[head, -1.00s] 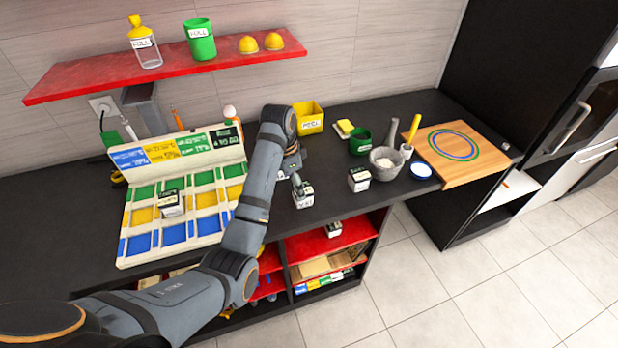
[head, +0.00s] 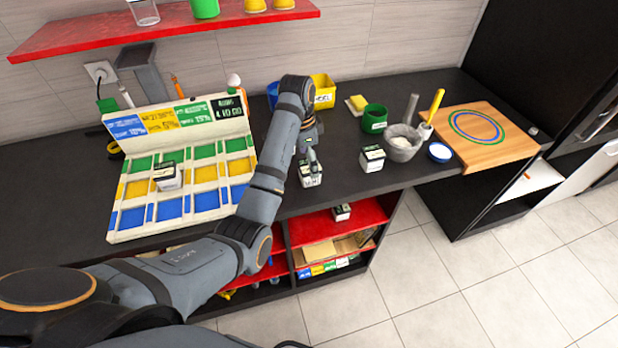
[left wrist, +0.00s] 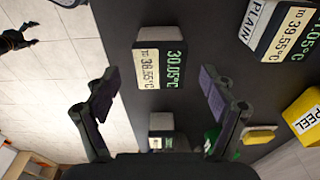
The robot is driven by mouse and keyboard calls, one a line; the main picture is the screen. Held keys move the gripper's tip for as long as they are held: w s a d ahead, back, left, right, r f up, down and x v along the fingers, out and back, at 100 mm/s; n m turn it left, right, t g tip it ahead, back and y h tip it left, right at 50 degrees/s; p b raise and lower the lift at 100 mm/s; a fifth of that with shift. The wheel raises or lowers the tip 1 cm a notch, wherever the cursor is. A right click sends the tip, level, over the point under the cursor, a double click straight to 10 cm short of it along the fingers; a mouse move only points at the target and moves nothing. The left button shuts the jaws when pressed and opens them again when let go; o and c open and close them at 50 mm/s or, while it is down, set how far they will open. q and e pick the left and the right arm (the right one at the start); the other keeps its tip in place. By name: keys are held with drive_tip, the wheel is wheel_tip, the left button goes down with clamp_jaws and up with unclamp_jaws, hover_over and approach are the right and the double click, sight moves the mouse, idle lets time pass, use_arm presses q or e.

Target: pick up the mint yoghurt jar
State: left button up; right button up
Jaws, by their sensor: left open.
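My left gripper (head: 311,158) is open and points down over a small dark-topped, white-sided jar (head: 311,177) on the counter. In the left wrist view the open fingers (left wrist: 156,92) flank the same jar (left wrist: 160,66), which shows a temperature label; I cannot tell how far below the fingertips it is. A second similar jar (head: 372,159) stands to its right. Another (head: 167,178) stands on the grid panel. A box-like thing marked PLAIN (left wrist: 285,28) shows at the wrist view's upper right. No label reading mint is legible, so I cannot tell which jar is mint. My right gripper is not in view.
A yellow PEEL bin (head: 324,92), yellow sponge (head: 358,103), green cup (head: 374,118) and mortar (head: 402,143) stand behind and to the right. A wooden board (head: 483,150) lies at the right. Open red shelves (head: 315,228) are below the counter.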

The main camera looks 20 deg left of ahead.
use_arm(q)
drive_tip(key=f, duration=0.1)
drive_tip(key=f+b, duration=0.1)
drive_tip(key=shift+s+f, duration=0.2)
drive_tip(key=shift+f, duration=0.15)
drive_tip(key=shift+w+d+f+p, duration=0.1)
drive_tip(key=shift+w+f+p, duration=0.3)
drive_tip(key=shift+f, duration=0.35)
drive_tip(key=shift+s, duration=0.1)
drive_tip(key=c, duration=1.4)
drive_tip(key=shift+c, duration=0.6)
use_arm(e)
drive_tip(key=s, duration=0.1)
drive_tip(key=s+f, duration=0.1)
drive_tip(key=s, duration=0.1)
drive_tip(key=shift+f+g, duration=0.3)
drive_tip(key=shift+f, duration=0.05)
use_arm(q)
drive_tip(key=shift+r, duration=0.15)
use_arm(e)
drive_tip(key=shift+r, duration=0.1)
